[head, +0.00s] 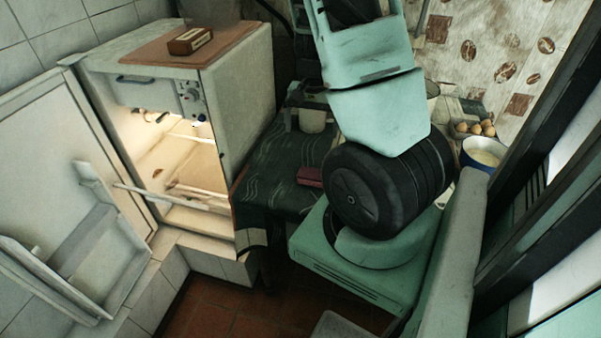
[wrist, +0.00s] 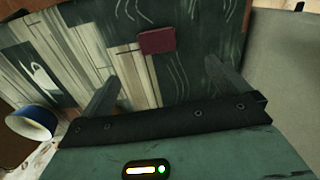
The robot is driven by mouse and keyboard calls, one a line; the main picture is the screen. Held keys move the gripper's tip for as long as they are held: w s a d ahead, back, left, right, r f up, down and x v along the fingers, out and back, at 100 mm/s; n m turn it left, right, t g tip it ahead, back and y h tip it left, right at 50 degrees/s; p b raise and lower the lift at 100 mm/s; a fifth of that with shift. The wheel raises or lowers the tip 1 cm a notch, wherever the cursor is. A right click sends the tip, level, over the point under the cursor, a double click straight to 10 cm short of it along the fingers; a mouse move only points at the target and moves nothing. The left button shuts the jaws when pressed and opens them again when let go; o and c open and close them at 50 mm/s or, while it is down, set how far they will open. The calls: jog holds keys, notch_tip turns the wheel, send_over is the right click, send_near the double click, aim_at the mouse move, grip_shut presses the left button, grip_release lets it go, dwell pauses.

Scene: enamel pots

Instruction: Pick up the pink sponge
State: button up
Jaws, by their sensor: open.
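The pink sponge (wrist: 157,40) shows in the wrist view as a small dark pink block on the patterned table cloth. It lies beyond my open gripper (wrist: 160,82), between the lines of its two fingers and apart from them. Nothing is between the fingers. In the head view the sponge (head: 310,177) lies on the dark cloth of the table (head: 272,172), just left of my arm's black joint. My gripper is not visible in the head view, where my arm covers part of the table.
An open fridge (head: 170,150) stands at left, with a small box (head: 190,41) on top. A white mug (head: 312,119) stands on the table behind the sponge. The pot also shows in the wrist view (wrist: 32,122).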

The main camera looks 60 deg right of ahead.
jog(key=s+d+f, duration=0.1)
jog(key=f, duration=0.1)
jog(key=b, duration=0.3)
send_over(312, 173)
jog(key=shift+m, duration=0.3)
jog(key=f, duration=0.9)
jog(key=shift+s+d+f, duration=0.1)
jog(key=shift+s+d, duration=0.15)
jog(key=shift+s, duration=0.05)
jog(key=shift+w+a+f+b, duration=0.15)
jog(key=shift+f+b, duration=0.1)
jog(key=shift+f, duration=1.35)
jog(key=shift+w+a+f+b, duration=0.1)
jog(key=shift+a+f+b, duration=0.1)
jog(key=shift+f, duration=1.35)
jog(key=c, duration=1.1)
jog(key=shift+o, duration=0.2)
jog(key=shift+r, duration=0.15)
notch_tip(312, 173, up, 10)
jog(key=p, duration=0.2)
jog(key=shift+p, duration=0.4)
